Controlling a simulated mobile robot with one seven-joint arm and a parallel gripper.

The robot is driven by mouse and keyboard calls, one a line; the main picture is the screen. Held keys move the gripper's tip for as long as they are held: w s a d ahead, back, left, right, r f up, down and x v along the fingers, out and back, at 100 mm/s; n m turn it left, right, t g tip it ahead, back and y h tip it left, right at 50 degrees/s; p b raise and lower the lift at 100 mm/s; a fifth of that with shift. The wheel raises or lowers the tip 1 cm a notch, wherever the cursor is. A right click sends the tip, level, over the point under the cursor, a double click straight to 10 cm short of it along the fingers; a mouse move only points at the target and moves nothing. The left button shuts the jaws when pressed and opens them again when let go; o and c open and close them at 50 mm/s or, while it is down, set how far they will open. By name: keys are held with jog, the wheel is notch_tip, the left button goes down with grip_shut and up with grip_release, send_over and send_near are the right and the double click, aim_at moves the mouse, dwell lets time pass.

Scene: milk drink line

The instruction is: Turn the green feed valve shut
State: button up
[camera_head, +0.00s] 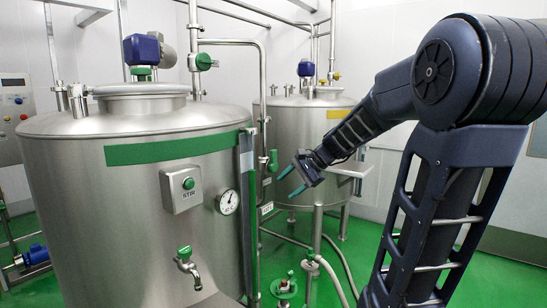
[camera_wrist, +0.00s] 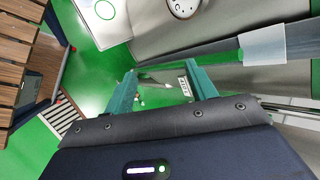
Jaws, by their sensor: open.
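Several green-handled fittings show in the head view, and I cannot tell for sure which is the feed valve. A green lever valve (camera_head: 273,161) sits on the vertical pipe right of the large tank. Another green handle (camera_head: 204,62) is on the pipe above that tank, and a green-topped tap (camera_head: 184,253) is on its front. My gripper (camera_head: 289,181) is open and empty, just right of and below the lever valve in the picture. In the wrist view its fingers (camera_wrist: 161,74) are apart, with a small label (camera_wrist: 184,86) beyond them.
The large steel tank (camera_head: 95,200) carries a stir button box (camera_head: 181,189) and a dial gauge (camera_head: 228,202). A smaller tank (camera_head: 305,130) stands behind my gripper. A hose (camera_head: 335,278) and posts stand below it. Green floor (camera_head: 490,275) is open at right.

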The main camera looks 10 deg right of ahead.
jog(key=w+r+m+t+y, duration=0.1)
jog(key=w+m+y, duration=0.25)
jog(key=w, duration=0.55)
jog(key=m+t+y, duration=0.1)
jog(key=m+t, duration=0.7)
jog(key=m, duration=0.5)
send_near(275, 155)
jog(key=x, duration=1.1)
jog(key=shift+w+f, duration=0.1)
grip_shut()
